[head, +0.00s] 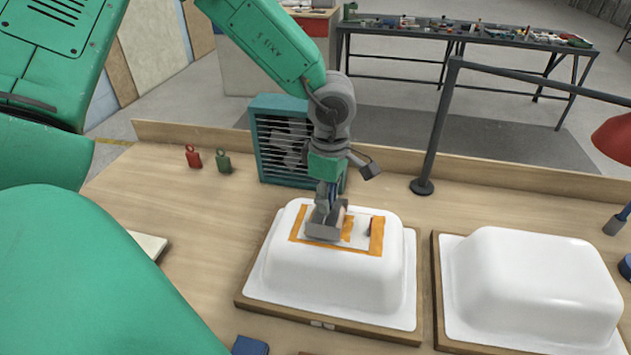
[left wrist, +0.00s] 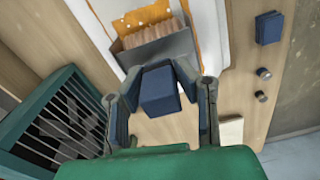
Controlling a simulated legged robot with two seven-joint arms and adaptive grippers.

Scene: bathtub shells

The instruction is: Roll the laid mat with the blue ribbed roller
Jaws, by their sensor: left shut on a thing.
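My left gripper (head: 326,200) is shut on the blue handle (left wrist: 160,90) of a tool with a wide grey metal part (head: 324,228) and a tan, ribbed or bristled edge (left wrist: 152,33). I cannot tell whether this is the ribbed roller. The tool is over the top of the left white tub shell (head: 330,268), inside an orange border (head: 377,238). Whether it touches is unclear. A pale area (head: 362,222) inside the border may be the mat; the tool hides part of it. A blue and grey object (head: 615,224) at the right edge is partly cut off. My right gripper is not seen.
A second white shell (head: 535,285) stands to the right. A green fan box (head: 272,145) is close behind my left gripper. A lamp post (head: 437,130) rises at the back right. A blue block (head: 250,345) lies at the front; red and green weights (head: 193,157) stand at the back left.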

